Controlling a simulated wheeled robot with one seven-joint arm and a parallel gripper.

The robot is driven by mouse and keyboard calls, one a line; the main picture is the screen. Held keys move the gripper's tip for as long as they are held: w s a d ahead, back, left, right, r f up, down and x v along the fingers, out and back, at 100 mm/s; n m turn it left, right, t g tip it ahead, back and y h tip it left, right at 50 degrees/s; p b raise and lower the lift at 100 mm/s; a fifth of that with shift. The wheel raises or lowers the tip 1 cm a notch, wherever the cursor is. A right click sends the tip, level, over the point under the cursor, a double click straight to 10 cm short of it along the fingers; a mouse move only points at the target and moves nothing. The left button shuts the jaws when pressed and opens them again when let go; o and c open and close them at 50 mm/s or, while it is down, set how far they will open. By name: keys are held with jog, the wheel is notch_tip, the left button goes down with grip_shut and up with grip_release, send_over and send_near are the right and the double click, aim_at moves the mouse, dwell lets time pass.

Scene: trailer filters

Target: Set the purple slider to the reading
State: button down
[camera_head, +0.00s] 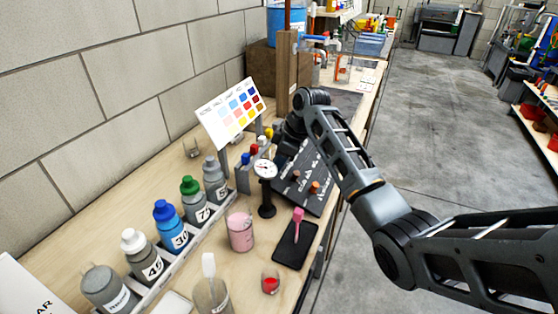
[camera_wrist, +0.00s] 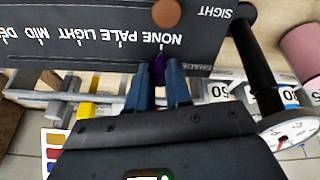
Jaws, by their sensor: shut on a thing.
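The purple slider (camera_wrist: 172,72) shows between my gripper's fingers in the wrist view. My gripper (camera_wrist: 160,76) is shut on it, and the fingers hide most of it. It sits at the edge of a dark panel (camera_wrist: 80,58), beside the word NONE on a scale that runs NONE, PALE, LIGHT, MID and on, upside down here. The same panel (camera_head: 322,198) lies under my arm in the head view, where the slider is hidden. A round dial gauge (camera_head: 265,168) stands left of the panel; its red needle shows in the wrist view (camera_wrist: 288,134), its figures too small to read.
A tilted colour chart (camera_head: 235,112) stands behind. Several numbered bottles (camera_head: 167,222) stand in a rack at left. A beaker of pink liquid (camera_head: 240,232) and a black tray (camera_head: 290,252) with a pink-handled thing are in front. A brown round knob (camera_wrist: 167,13) is on the panel.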

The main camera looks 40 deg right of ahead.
jog(key=d, duration=0.1)
jog(key=w+d+b, duration=0.1)
jog(key=d, duration=0.2)
jog(key=shift+w+d+b, duration=0.1)
jog(key=shift+w+b, duration=0.2)
jog(key=shift+b, duration=0.1)
jog(key=c, duration=1)
grip_release()
jog(key=shift+r, duration=0.1)
jog(key=v, duration=0.7)
jog(key=shift+s+r, duration=0.2)
jog(key=shift+r, duration=0.05)
